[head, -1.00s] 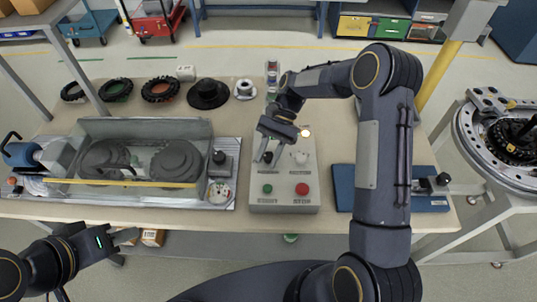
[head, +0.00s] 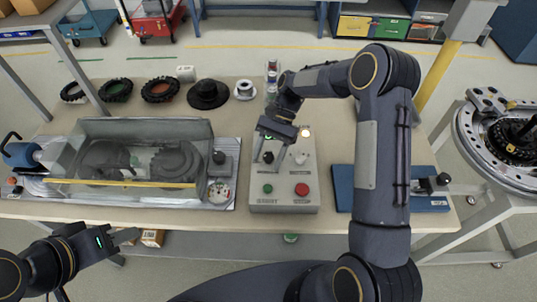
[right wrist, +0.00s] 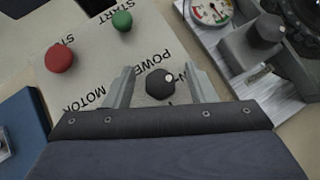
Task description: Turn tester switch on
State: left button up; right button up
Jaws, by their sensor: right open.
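The grey tester control box (head: 256,200) stands on the table. It has a black knob (head: 268,157) marked POWER, a pale switch (head: 300,158), a green button (head: 267,189) and a red button (head: 302,189). My right gripper (head: 267,148) reaches over the black knob from behind. The fingers partly cover the lettering. My left gripper (head: 128,237) is low at the left, away from the box; its opening is unclear.
A clear-covered tester (head: 150,130) with dark drums stands left of the box, with a gauge (head: 220,192) at its right end. A blue plate (head: 342,188) lies to the right. Tyres (head: 160,89) and a black hub (head: 208,94) line the back.

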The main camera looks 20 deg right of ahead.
jog(key=b+v, duration=0.1)
jog(key=v, duration=0.5)
jog(key=shift+w+d+r, duration=0.2)
jog(key=shift+w, duration=0.05)
jog(key=shift+w+d+r, duration=0.25)
jog(key=shift+r, duration=0.2)
jog(key=s+d+r+n+t, duration=0.3)
jog(key=s+d+r+t, duration=0.15)
jog(key=s+r, duration=0.65)
jog(key=s+f+n+t+h, duration=0.1)
jog(key=s+n+t+h, duration=0.1)
jog(key=s+t, duration=0.6)
jog(key=s+n, duration=0.1)
jog(key=s, duration=0.6)
jog(key=shift+s+a+n, duration=0.15)
jog(key=shift+a+n, duration=0.05)
jog(key=shift+n, duration=0.2)
